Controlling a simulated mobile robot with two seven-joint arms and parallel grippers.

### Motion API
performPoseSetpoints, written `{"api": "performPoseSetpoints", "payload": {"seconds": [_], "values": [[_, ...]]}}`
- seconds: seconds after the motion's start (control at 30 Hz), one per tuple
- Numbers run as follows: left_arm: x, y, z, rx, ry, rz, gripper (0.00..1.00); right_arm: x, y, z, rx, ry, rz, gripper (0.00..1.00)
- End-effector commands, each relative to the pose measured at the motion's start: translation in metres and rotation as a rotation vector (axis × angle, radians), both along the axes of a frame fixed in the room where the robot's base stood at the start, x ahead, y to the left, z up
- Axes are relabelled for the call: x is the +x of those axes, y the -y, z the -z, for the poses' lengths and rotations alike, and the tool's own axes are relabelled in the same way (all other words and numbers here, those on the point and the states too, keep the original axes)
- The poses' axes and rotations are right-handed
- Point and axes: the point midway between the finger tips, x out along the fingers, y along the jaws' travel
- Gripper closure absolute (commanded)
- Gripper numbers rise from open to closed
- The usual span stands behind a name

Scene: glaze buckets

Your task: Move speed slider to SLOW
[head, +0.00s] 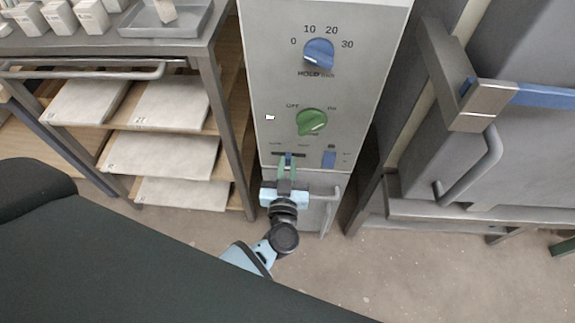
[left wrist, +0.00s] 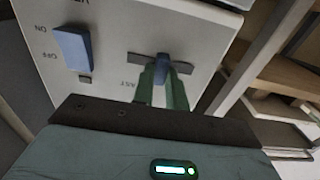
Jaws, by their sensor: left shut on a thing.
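The speed slider is a small blue knob (left wrist: 162,63) in a dark horizontal slot (left wrist: 182,67) on the control panel's lower part. The knob stands near the middle of the slot, with slot showing on both sides. A partly covered label ending in "AST" is beside the slot's left end in the left wrist view. In the head view my left gripper (head: 288,160) reaches up to the slot. Its green fingers, also in the left wrist view (left wrist: 161,85), are shut on the knob and hide part of it. My right gripper is not in view.
A blue ON/OFF switch (left wrist: 73,48) is beside the slot. A green dial (head: 312,121) and a blue dial (head: 319,52) are higher on the panel. A shelf rack with boards (head: 160,155) stands left, and a grey cabinet with a handle (head: 476,170) stands right.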

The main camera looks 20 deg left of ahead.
Motion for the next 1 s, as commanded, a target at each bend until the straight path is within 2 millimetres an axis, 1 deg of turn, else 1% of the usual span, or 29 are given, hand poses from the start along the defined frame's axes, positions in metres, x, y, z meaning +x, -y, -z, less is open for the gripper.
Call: {"api": "performPoseSetpoints", "payload": {"seconds": [0.17,0.23,0.43,0.57,0.7,0.8,0.83,1.0], "values": [[0.0,0.0,0.0,0.0,0.0,0.0,1.0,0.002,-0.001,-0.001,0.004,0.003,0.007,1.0],[-0.001,-0.003,-0.001,0.002,-0.001,0.0,1.0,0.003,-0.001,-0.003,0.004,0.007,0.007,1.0],[-0.007,-0.026,-0.003,0.002,0.0,-0.001,1.0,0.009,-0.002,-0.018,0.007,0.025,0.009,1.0],[-0.009,-0.032,-0.001,-0.001,0.0,0.0,1.0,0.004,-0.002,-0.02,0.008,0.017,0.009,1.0],[-0.01,-0.034,0.0,-0.001,0.0,-0.002,1.0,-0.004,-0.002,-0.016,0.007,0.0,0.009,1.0],[-0.01,-0.034,0.0,0.0,0.0,-0.003,1.0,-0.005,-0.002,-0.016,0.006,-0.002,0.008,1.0],[-0.01,-0.034,0.0,0.0,0.0,-0.004,0.85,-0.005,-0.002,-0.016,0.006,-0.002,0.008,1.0],[-0.01,-0.034,0.0,0.0,0.0,-0.003,0.64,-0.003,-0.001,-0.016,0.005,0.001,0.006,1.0]]}}
